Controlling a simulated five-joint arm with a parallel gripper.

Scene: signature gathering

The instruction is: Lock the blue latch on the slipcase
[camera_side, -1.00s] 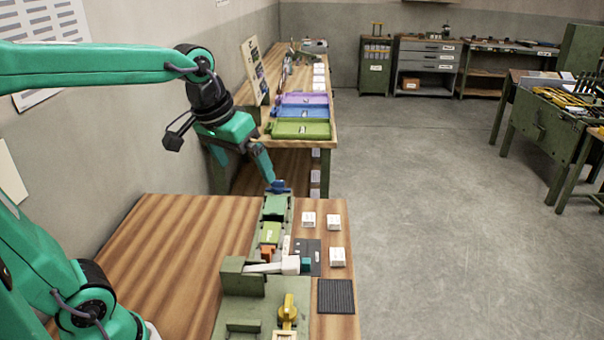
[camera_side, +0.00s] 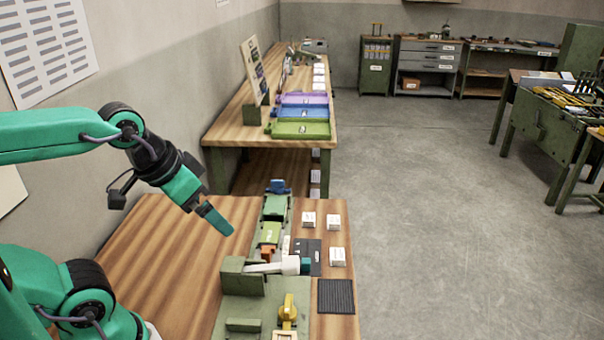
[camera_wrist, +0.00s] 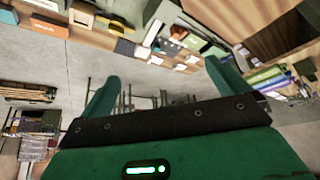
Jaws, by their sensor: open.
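The blue latch (camera_side: 277,187) is at the far end of the row of green fixtures on the near wooden bench. It is small, and I cannot tell its exact position. A green block, which may be the slipcase (camera_side: 275,207), stands just in front of it. My gripper (camera_side: 217,219) is over the bare wood to the left of the fixtures, apart from the latch and nearer the camera. In the wrist view my gripper (camera_wrist: 160,85) has its two green fingers wide apart, with nothing held between them.
The near bench (camera_side: 170,245) is bare on its left side. A yellow knob (camera_side: 288,308), an orange piece (camera_side: 267,252), white labelled blocks (camera_side: 337,257) and a dark ribbed pad (camera_side: 336,296) lie along its right side. Coloured trays (camera_side: 300,130) sit on the bench behind.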

